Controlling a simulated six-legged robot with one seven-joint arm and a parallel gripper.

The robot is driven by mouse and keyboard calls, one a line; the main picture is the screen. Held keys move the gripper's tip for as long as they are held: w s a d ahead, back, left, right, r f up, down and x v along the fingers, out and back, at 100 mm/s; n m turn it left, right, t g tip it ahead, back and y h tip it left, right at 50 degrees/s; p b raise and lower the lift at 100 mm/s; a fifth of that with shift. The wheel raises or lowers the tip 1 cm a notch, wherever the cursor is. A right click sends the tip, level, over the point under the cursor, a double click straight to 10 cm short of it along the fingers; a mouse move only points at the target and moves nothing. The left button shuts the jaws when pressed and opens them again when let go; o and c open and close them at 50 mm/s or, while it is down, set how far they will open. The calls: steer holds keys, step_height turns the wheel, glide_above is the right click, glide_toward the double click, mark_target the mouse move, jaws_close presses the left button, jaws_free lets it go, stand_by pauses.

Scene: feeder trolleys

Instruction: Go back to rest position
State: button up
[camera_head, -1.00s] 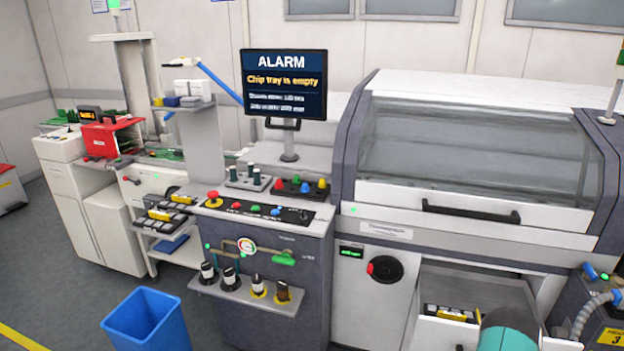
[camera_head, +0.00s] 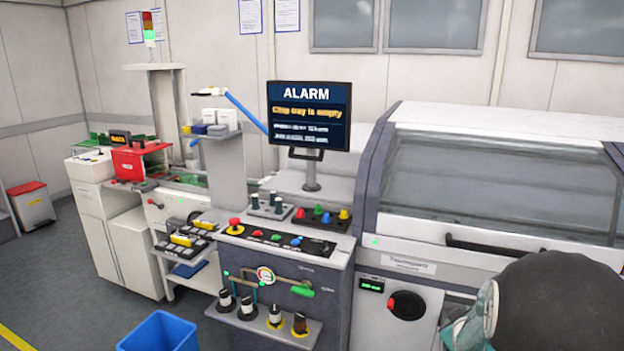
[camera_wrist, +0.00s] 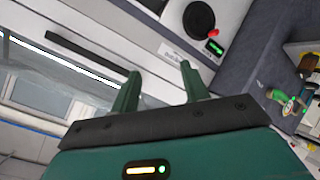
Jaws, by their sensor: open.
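My gripper (camera_wrist: 160,92) shows in the wrist view with its two green fingers apart and nothing between them. In the head view my arm fills the lower right corner, and the fingers cannot be made out there. The arm hides the lower right of the white machine (camera_head: 410,265), including where its drawer is.
A control console (camera_head: 275,290) with knobs and buttons stands left of the machine, under a monitor (camera_head: 310,115) reading "ALARM, Chip tray is empty". A blue bin (camera_head: 160,333) is on the floor. A trolley (camera_head: 185,240) with dark trays stands further left.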

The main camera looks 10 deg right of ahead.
steer(key=s+a+r+m+g+y, duration=0.15)
steer(key=s+a+r, duration=0.35)
steer(key=a, duration=0.5)
steer(key=s+a+r+m+g+y, duration=0.1)
steer(key=s+a+r+y, duration=0.1)
steer(key=a+r, duration=0.6)
steer(key=s+a+r+g+y, duration=0.1)
steer(key=s+a+g+y, duration=0.1)
steer(key=s+a, duration=1.1)
steer(key=s, duration=0.2)
steer(key=shift+s+r, duration=0.3)
steer(key=shift+r, duration=0.1)
steer(key=shift+m+g+y, duration=0.25)
steer(key=shift+c, duration=0.3)
steer(key=shift+c, duration=0.7)
steer(key=shift+d, duration=0.15)
